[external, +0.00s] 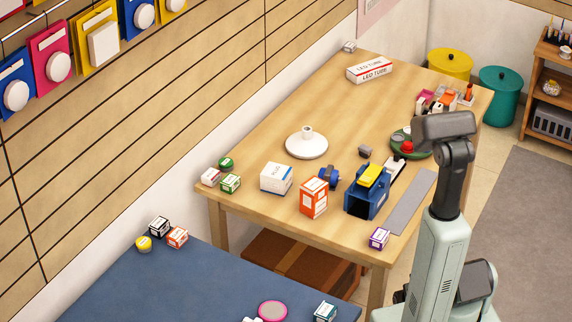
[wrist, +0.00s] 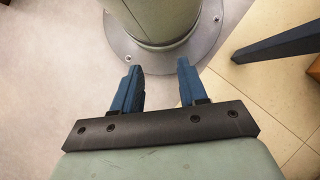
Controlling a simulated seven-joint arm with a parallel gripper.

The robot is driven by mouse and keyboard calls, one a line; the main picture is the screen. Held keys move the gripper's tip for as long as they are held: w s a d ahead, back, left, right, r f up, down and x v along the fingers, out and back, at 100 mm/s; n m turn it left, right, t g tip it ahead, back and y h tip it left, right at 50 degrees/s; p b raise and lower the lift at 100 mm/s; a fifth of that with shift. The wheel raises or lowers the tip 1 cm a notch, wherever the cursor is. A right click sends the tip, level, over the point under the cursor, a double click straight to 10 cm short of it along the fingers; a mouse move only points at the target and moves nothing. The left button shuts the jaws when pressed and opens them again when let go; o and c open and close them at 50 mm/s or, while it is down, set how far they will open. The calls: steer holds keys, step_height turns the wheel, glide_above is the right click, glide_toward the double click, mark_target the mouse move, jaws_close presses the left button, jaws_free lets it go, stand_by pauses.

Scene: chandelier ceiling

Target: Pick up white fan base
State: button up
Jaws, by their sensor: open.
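In the external view my arm stands at the table's right front; I cannot make out the fingers there.
In front of the fan base on the wooden table (external: 350,105) are a white box (external: 276,179), an orange box (external: 314,198) and a blue holder (external: 366,198). A green tray (external: 424,152) is to its right. An LED tube box (external: 370,69) lies farther back.

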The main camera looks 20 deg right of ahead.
steer(key=shift+o, duration=0.3)
steer(key=o, duration=0.4)
